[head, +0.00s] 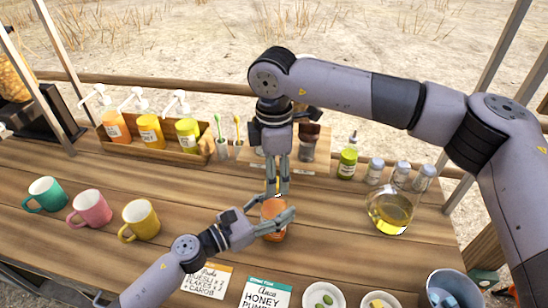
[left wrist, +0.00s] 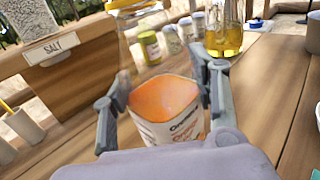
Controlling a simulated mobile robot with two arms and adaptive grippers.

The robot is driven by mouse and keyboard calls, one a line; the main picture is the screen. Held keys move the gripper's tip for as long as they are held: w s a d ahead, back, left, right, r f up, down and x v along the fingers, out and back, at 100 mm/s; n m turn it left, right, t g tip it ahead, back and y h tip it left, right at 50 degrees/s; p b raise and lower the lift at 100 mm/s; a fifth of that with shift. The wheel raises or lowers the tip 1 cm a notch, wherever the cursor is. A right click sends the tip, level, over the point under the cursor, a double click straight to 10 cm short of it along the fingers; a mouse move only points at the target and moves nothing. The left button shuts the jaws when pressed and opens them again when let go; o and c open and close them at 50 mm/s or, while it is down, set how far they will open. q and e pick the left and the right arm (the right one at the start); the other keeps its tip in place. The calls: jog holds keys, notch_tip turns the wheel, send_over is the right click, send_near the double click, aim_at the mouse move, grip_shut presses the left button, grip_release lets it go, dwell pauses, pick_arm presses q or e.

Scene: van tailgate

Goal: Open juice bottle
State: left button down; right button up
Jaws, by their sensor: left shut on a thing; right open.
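The juice bottle (head: 272,219) stands upright on the wooden counter, with orange juice in its lower part. In the left wrist view the bottle (left wrist: 168,105) shows a clear upper part and a white label; its top is cut off by the frame. My left gripper (head: 277,208) is shut around the bottle's body, one finger on each side (left wrist: 160,95). My right gripper (head: 278,186) points down from above, its open fingers around the top of the bottle. A small yellowish bit shows between those fingers; I cannot tell whether they touch the cap.
Three mugs (head: 90,208) stand at the left. A wooden box of pump bottles (head: 150,135) is at the back left. A flask of yellow liquid (head: 391,212) and small jars (head: 375,171) are at the right. Cards (head: 266,293) and bowls (head: 324,298) lie at the front.

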jog(key=shift+f, duration=0.7)
jog(key=shift+c, duration=0.4)
